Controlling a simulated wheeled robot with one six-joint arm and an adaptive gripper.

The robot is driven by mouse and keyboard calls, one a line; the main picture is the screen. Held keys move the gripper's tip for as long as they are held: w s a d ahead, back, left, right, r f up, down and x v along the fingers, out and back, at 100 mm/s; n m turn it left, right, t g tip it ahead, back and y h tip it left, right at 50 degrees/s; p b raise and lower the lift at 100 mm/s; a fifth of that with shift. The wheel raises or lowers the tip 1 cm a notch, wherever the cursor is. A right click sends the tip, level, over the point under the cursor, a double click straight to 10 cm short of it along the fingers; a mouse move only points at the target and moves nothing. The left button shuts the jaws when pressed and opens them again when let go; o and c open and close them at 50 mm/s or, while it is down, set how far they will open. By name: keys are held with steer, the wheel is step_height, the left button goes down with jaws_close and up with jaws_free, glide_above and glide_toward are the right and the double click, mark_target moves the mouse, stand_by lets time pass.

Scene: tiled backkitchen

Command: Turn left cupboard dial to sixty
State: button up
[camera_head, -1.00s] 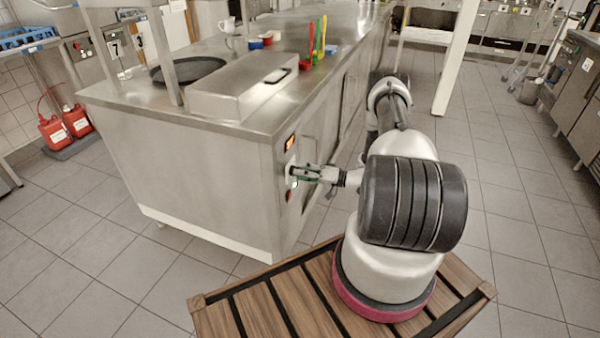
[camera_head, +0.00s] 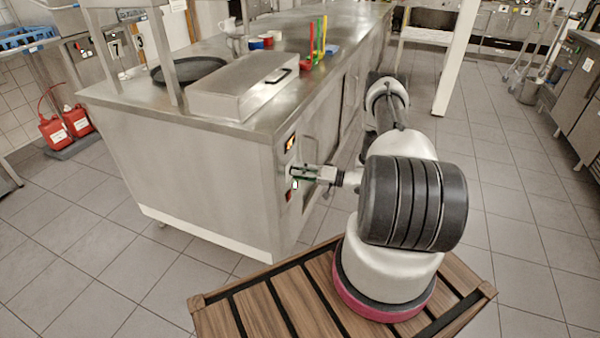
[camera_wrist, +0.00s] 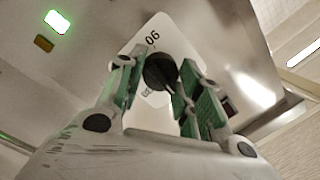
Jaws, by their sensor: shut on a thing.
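The dial (camera_wrist: 160,72) is a round black knob on a white plate (camera_wrist: 150,50) with printed numbers, seen in the wrist view. A number that looks like 06 or an upside-down 90 sits beyond the knob, and another mark at its lower left is partly hidden. I cannot read the pointer's setting. My gripper (camera_wrist: 163,82) has its green-padded fingers on both sides of the knob, shut on it. In the head view my gripper (camera_head: 298,172) reaches left to the panel on the end of the steel cupboard (camera_head: 200,180), hiding the dial.
A lit orange display (camera_head: 290,143) is above my gripper and a red switch (camera_head: 289,196) below it. A bright green-white light (camera_wrist: 58,21) shows in the wrist view. A steel box (camera_head: 240,88) stands on the worktop.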

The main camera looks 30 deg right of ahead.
steer(key=m+t, duration=0.1)
steer(key=m, duration=0.9)
steer(key=m+t+h, duration=0.1)
steer(key=m, duration=0.8)
steer(key=m+t+h, duration=0.1)
steer(key=m, duration=0.9)
steer(key=shift+s+a+f+m, duration=0.2)
steer(key=shift+a+m, duration=0.05)
steer(key=shift+m, duration=0.05)
steer(key=o, duration=1)
steer(key=shift+o, duration=0.2)
steer(key=r+v, duration=0.1)
steer(key=v, duration=1.1)
steer(key=shift+f, duration=0.45)
